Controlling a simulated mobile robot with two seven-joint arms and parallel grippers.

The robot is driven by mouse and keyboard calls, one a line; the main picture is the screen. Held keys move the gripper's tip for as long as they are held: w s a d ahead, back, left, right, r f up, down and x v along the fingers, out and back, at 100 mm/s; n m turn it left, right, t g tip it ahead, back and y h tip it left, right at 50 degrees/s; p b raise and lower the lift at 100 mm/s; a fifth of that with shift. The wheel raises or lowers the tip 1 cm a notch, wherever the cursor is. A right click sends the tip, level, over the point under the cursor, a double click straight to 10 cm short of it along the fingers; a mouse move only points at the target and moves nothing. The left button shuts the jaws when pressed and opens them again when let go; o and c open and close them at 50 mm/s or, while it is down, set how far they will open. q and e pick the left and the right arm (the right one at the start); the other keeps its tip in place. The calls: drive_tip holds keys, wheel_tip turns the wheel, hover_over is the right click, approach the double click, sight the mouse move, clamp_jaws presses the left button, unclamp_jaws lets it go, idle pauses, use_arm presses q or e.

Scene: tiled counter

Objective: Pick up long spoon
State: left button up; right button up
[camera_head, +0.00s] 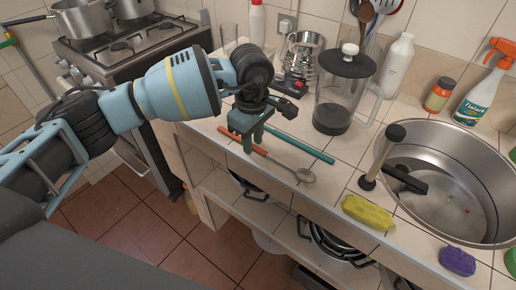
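The long spoon (306,175) lies on the tiled counter near its front edge. It has an orange handle, a thin grey shank and a round metal bowl that points right. My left gripper (250,145) comes in from the left, pointing down over the orange handle. Its teal fingers overlap the handle in this view and hide a short part of it. Whether they touch or grip the handle is not clear. My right gripper is not in view.
A teal rod-like utensil (305,147) lies just behind the spoon. A glass jug with black lid (346,85) stands behind it. A yellow sponge (368,212) and the metal sink (460,165) are to the right. A stove (125,50) is at the back left.

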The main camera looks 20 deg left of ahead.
use_arm(q)
clamp_jaws()
drive_tip(key=shift+r, duration=0.2)
drive_tip(key=shift+r, duration=0.25)
wheel_tip(320, 180, up, 3)
drive_tip(key=shift+f+b, duration=0.1)
drive_tip(key=shift+b, duration=0.2)
drive_tip(key=s+d+r+b, duration=0.1)
drive_tip(key=s+d, duration=0.9)
drive_tip(key=s, duration=0.2)
drive_tip(key=shift+s+r, duration=0.2)
drive_tip(key=shift+s, duration=0.05)
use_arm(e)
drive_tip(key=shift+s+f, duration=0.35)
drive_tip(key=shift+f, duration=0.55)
use_arm(q)
drive_tip(key=shift+s+f, duration=0.1)
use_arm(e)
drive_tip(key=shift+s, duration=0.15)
